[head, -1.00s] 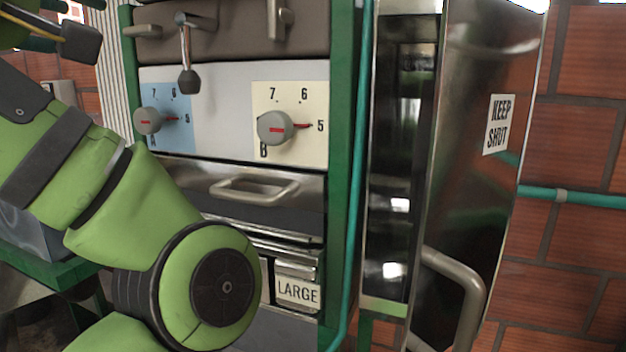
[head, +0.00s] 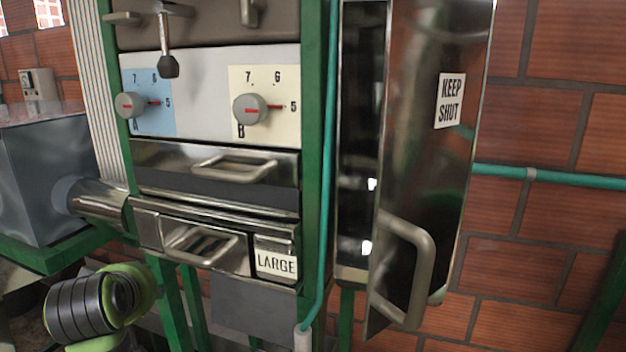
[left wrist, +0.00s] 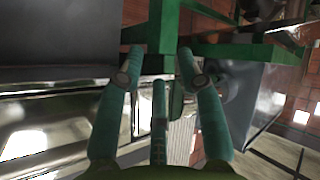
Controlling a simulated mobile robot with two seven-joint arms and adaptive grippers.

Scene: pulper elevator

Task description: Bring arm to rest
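In the head view, the green links of my left arm (head: 100,305) sit low at the left edge, in front of the machine's lower frame. My left gripper is out of the head view. In the left wrist view my left gripper (left wrist: 160,62) has its fingers spread, with nothing between them. Behind the fingers are green frame bars (left wrist: 165,28) and shiny metal panels. My right arm and right gripper are in neither view.
The machine has dial A (head: 130,105), dial B (head: 250,108), a handled drawer (head: 235,168) and a LARGE tag (head: 277,263). A metal door (head: 425,160) marked KEEP SHUT stands ajar. A grey metal box (head: 40,180) is at left. A teal pipe (head: 575,180) crosses the brick wall.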

